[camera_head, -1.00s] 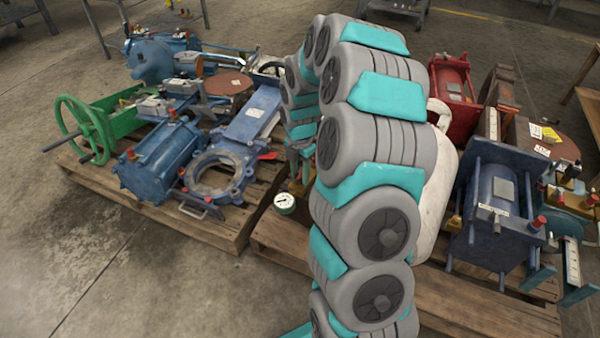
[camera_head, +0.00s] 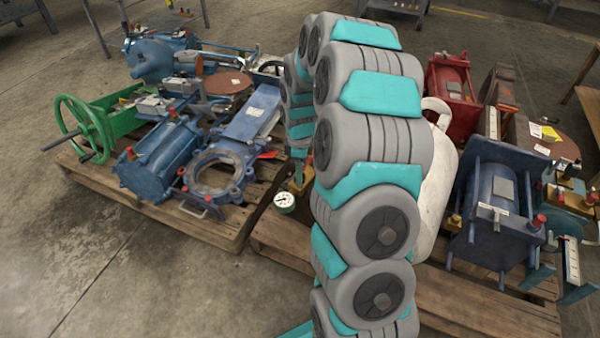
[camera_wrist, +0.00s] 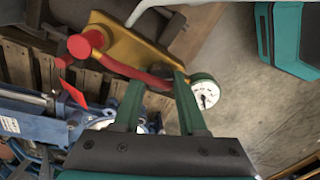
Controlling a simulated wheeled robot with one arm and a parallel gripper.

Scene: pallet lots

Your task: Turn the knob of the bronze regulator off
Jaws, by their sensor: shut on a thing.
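The bronze regulator shows in the wrist view as a gold-coloured body (camera_wrist: 135,48) with a round red cap (camera_wrist: 78,46) on one side. A curved red handle (camera_wrist: 150,79) runs along it. A white-faced gauge with a green rim (camera_wrist: 205,94) sits beside it. My gripper (camera_wrist: 157,80) has its two green fingers on either side of the red handle, shut on it. In the head view the gauge (camera_head: 285,202) shows left of my arm, with a little of the gold body (camera_head: 300,185). My arm hides most of the regulator and gripper there.
A pallet (camera_head: 230,235) of blue parts and a green handwheel frame (camera_head: 80,130) lies left. A second pallet (camera_head: 470,310) holds a white tank (camera_head: 438,180), a blue actuator (camera_head: 492,205) and a red one (camera_head: 450,90). Concrete floor (camera_head: 60,270) is clear at front left.

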